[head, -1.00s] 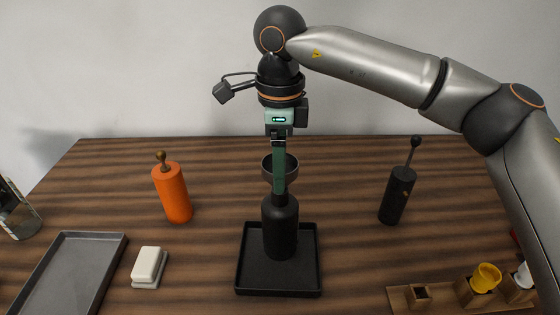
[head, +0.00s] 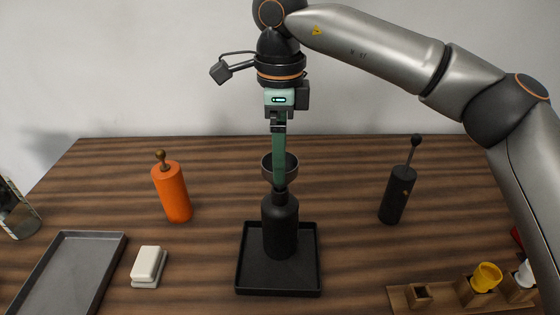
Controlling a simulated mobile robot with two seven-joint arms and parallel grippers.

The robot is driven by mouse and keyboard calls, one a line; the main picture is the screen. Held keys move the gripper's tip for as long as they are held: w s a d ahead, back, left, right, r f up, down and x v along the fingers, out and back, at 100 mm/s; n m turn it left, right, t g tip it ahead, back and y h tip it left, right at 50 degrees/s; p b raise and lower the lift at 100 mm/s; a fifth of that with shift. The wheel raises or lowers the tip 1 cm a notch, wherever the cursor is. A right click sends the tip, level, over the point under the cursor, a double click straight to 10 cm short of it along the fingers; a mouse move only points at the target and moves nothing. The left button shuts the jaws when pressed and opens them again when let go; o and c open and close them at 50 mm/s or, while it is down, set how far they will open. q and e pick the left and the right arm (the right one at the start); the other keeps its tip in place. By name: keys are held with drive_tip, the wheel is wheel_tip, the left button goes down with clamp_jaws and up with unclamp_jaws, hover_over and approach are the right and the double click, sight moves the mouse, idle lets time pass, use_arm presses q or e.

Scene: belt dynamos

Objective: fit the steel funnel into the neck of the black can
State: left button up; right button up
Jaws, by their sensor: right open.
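The black can (head: 280,228) stands upright in a black tray (head: 247,282) at the middle of the table. The steel funnel (head: 268,170) is upright right above the can, its dark bowl showing around my gripper finger. Its lower end meets the can's neck in the picture; the spout is hidden, so how deep it sits cannot be seen. My left gripper is not in view.
An orange mill-like bottle (head: 172,192) stands left and a black one (head: 396,195) right. A white block (head: 148,264) and a grey tray (head: 70,275) lie front left. A wooden rack (head: 408,297) with a yellow cup (head: 486,277) is front right.

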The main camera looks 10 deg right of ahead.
wheel_tip(320, 180, up, 10)
drive_tip(key=shift+f+p, duration=0.15)
drive_tip(key=shift+p, duration=0.15)
idle(0.4)
